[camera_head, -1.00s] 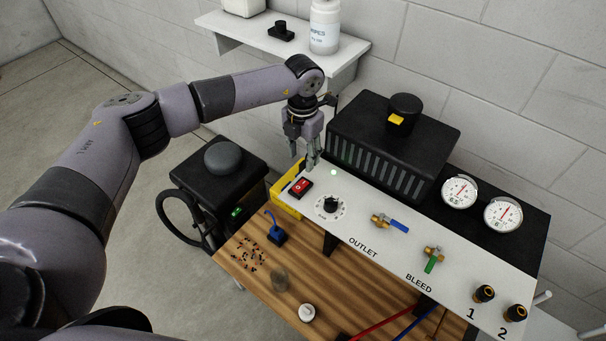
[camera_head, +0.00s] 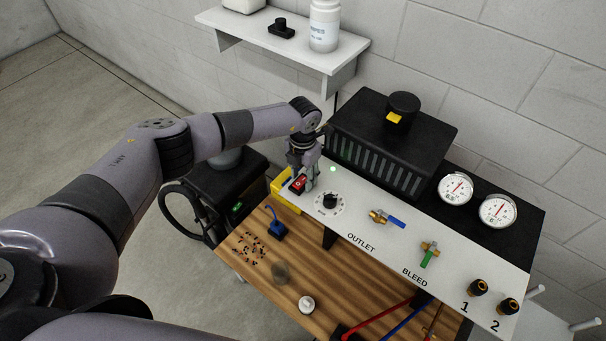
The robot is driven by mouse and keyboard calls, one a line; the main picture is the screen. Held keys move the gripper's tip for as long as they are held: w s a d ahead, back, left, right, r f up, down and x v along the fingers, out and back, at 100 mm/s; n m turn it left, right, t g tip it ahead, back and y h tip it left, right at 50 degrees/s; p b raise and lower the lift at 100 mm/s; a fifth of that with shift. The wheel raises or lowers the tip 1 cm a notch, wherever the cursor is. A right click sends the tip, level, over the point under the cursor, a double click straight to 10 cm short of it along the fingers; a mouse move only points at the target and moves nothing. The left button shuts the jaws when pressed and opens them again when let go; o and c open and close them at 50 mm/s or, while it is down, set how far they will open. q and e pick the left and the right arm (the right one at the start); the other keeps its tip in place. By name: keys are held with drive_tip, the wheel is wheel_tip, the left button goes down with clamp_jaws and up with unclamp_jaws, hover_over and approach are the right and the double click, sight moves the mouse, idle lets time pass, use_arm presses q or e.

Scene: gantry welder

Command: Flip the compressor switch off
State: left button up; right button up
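The red compressor switch (camera_head: 298,184) sits at the left end of the white panel (camera_head: 350,222). My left gripper (camera_head: 304,183) is down at the switch, with its fingers close around or over it and partly covering it. I cannot tell whether the fingers touch the switch or how far apart they are. A small green light (camera_head: 333,169) glows on the panel just right of the gripper. My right gripper is not in view.
Right of the switch are a black dial (camera_head: 330,201), a blue-handled outlet valve (camera_head: 388,219) and a green bleed valve (camera_head: 428,255). The black ribbed compressor housing (camera_head: 388,145) stands behind. Two gauges (camera_head: 456,188) are at right. A wooden bench (camera_head: 325,275) lies in front.

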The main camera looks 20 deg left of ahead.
use_arm(q)
clamp_jaws()
drive_tip(key=shift+s+a+r+t+p, duration=0.2)
drive_tip(key=shift+t+p, duration=0.3)
drive_tip(key=shift+p, duration=0.3)
drive_tip(key=shift+s+t+h, duration=0.1)
drive_tip(key=shift+t+h, duration=0.2)
drive_tip(key=shift+t, duration=0.1)
drive_tip(key=shift+s+f+t, duration=0.1)
drive_tip(key=shift+f+t, duration=0.05)
drive_tip(key=shift+t, duration=0.45)
drive_tip(key=shift+t+h, duration=0.4)
drive_tip(key=shift+t, duration=0.1)
drive_tip(key=shift+o, duration=0.8)
unclamp_jaws()
